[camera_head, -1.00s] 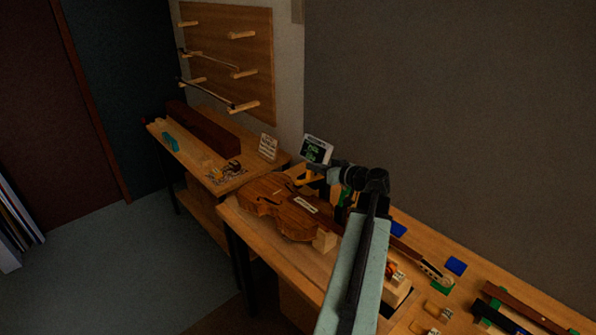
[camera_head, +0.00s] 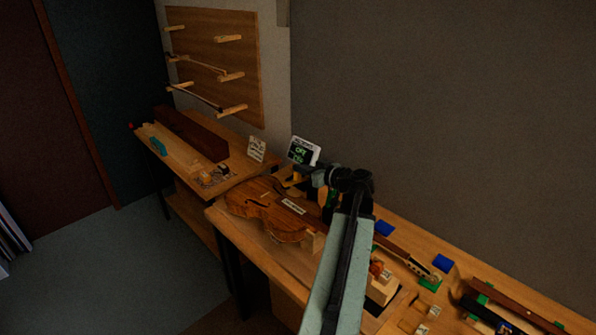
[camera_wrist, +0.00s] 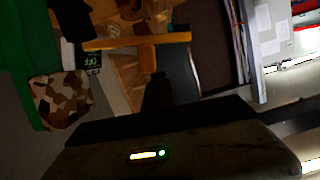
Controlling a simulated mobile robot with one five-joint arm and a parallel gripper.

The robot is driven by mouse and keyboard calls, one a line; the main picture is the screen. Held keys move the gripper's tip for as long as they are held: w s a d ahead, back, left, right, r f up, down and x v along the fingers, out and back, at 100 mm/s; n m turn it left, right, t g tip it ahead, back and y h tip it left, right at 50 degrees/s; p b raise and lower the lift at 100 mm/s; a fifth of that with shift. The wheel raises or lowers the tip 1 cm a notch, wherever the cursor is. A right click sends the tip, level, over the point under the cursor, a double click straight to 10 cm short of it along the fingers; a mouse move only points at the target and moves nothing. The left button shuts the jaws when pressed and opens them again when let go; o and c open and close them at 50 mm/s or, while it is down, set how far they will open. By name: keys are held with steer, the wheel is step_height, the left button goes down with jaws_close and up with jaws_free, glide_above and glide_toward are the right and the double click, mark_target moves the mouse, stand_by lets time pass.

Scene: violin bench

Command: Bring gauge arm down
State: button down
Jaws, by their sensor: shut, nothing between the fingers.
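A small white-framed gauge display (camera_head: 303,152) with green text stands at the back of the bench, behind the violin (camera_head: 268,207). An orange-yellow bar, which looks like the gauge arm (camera_head: 294,181), shows just below the display. In the wrist view a level yellow bar (camera_wrist: 135,42) with a short stub under it crosses the upper part. My gripper (camera_head: 307,169) is beside the display, at the end of my arm, small and dark. It is shut and empty. Whether it touches the gauge arm cannot be told.
The violin lies on the bench, with its neck running right behind my arm. Blue pads (camera_head: 443,263) and small wooden blocks (camera_head: 413,319) lie to the right. A second bench (camera_head: 160,150) stands at the left, below a pegboard (camera_head: 212,60) holding bows. A white card (camera_head: 256,149) stands nearby.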

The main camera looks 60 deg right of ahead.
steer(key=s+d+r+m+p, duration=0.25)
steer(key=s+r+p, duration=0.4)
steer(key=s, duration=0.45)
steer(key=w+f+b, duration=0.6)
steer(key=w+b, duration=0.1)
steer(key=w, duration=0.3)
steer(key=shift+w+y, duration=0.25)
steer(key=shift+y, duration=0.15)
steer(key=shift+n, duration=0.25)
